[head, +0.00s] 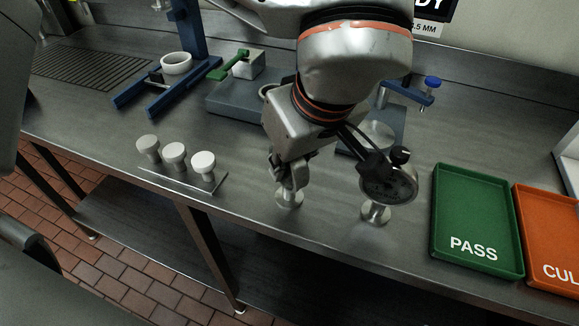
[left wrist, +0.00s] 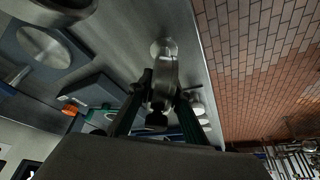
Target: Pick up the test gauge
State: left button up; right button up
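A round dark dial gauge (head: 392,187) with black knobs stands on a small pale disc foot near the bench's front edge in the head view. It fits the name test gauge. My left gripper (head: 285,178) points down left of it, over a second pale disc foot (head: 289,199). In the left wrist view, the dark fingers of my left gripper (left wrist: 160,92) flank a narrow silver piece (left wrist: 165,73), with a pale disc (left wrist: 163,47) beyond it. I cannot tell whether they touch it, or whether it is the gauge. My right gripper does not show.
Three pale round-topped pieces (head: 175,155) stand in a row at left. A green PASS tray (head: 434,215) and an orange tray (head: 519,225) lie at right. Behind are a grey fixture block (head: 230,98) and a blue stand (head: 190,35). The front edge drops to brick floor.

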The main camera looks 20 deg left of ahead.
pick_arm(q)
grip_shut()
